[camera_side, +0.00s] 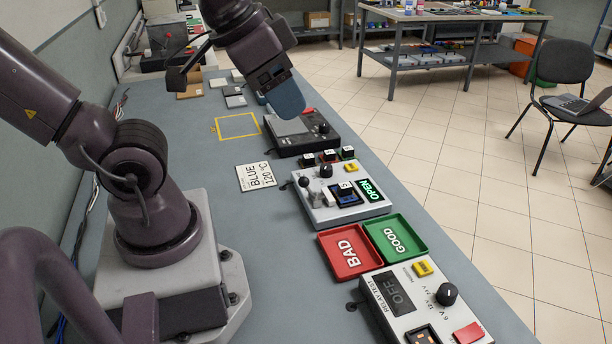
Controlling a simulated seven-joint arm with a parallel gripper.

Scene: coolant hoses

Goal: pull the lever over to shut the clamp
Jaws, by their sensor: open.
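The clamp box (322,212) is a light grey unit in the middle of the bench, and its lit green display (370,190) reads OPEN. A small part marked 5 sits in the clamp's dark seat (347,196). A lever with a black ball end (303,182) stands at the box's left edge. A black knob (326,171) is on the box's far side. My gripper (288,102) hangs above and beyond the clamp box, over a dark device, well apart from the lever. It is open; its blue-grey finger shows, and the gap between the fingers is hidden.
Near the clamp box are a red BAD tray (326,243), a green GOOD tray (420,247) and a relay tester (388,314). A BLUE 120 °C card (243,181) lies left on clear bench.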

